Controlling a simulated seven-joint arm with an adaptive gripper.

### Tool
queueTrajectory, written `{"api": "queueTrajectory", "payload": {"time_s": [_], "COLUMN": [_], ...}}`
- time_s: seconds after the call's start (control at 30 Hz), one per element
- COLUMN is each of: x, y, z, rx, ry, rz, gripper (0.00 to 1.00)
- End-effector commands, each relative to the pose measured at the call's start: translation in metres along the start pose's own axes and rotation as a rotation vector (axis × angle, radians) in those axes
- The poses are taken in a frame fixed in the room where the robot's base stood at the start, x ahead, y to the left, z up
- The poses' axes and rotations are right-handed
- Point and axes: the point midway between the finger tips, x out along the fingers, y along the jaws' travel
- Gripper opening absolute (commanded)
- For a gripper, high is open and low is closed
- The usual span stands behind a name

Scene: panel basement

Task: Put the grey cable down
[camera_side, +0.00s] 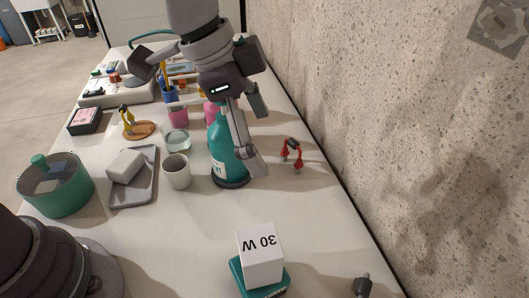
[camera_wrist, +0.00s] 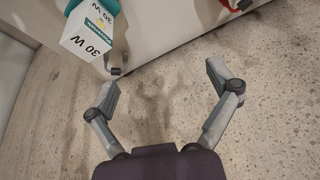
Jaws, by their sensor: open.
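No grey cable can be made out for certain in either view. A small dark grey item (camera_side: 362,286) lies at the near right edge of the table, cut off by the picture's bottom. In the wrist view, a small dark grey item (camera_wrist: 117,70) shows beside the white box; I cannot tell whether it is a cable. My gripper (camera_side: 254,135) is open above the table by the teal bottle. In the wrist view, my gripper (camera_wrist: 163,84) has its fingers wide apart with nothing between them, only the speckled wall behind.
The teal bottle (camera_side: 220,150) stands close to my gripper. Red-handled pliers (camera_side: 292,154) are to its right, near the speckled wall (camera_side: 410,120). A white box marked 30 W (camera_side: 260,258) sits on a teal box. A cup (camera_side: 177,172) and a tray (camera_side: 144,190) stand left.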

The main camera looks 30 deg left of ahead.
Motion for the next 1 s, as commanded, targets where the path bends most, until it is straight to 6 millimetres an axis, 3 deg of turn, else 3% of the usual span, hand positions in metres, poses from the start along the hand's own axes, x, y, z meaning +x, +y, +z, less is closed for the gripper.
{"api": "queueTrajectory", "payload": {"time_s": [0.03, 0.1, 0.2, 0.3, 0.4, 1.0], "x": [-0.023, -0.05, -0.076, -0.086, -0.087, -0.087], "y": [-0.015, -0.029, -0.032, -0.026, -0.02, -0.017], "z": [0.023, 0.062, 0.116, 0.155, 0.175, 0.182], "rx": [-0.126, -0.331, -0.608, -0.819, -0.939, -0.976], "ry": [0.004, 0.007, 0.028, 0.053, 0.073, 0.078], "rz": [-0.068, -0.157, -0.263, -0.331, -0.366, -0.375], "gripper": [0.88, 0.88, 0.88, 0.88, 0.88, 0.88]}}
